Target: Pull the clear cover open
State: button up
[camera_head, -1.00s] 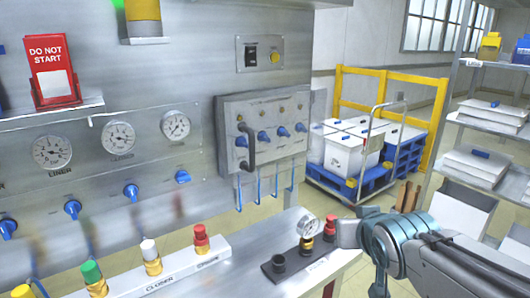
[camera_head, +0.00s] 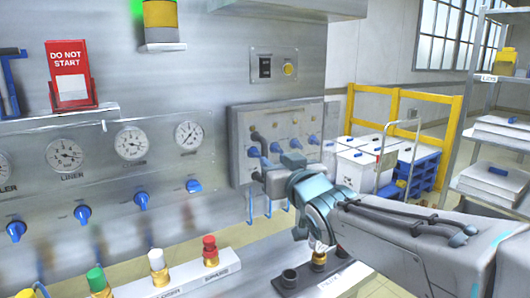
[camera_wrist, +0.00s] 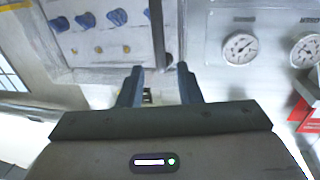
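The clear cover (camera_head: 300,112) is closed over a grey wall box with blue knobs. Its dark upright handle (camera_head: 257,140) is on the cover's left side, with its lower part hidden behind my gripper (camera_head: 258,176). In the wrist view, the cover (camera_wrist: 85,55) is at the upper left, and the dark handle (camera_wrist: 157,30) runs down from the top edge. My gripper (camera_wrist: 162,68) also shows there, its two dark fingers apart. The handle's end lies between or just beyond the fingertips; contact cannot be told.
Gauges (camera_head: 131,143) and blue valve knobs (camera_head: 141,201) line the panel to the left. Coloured-cap fittings (camera_head: 210,251) stand on the bench below. A yellow rack (camera_head: 400,92) and shelves (camera_head: 490,130) are farther right.

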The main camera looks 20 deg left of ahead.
aim_at(266, 154)
jog(key=p+x, duration=0.1)
jog(key=x, duration=0.6)
jog(key=shift+w+a, duration=0.1)
jog(key=shift+w, duration=0.05)
grip_shut()
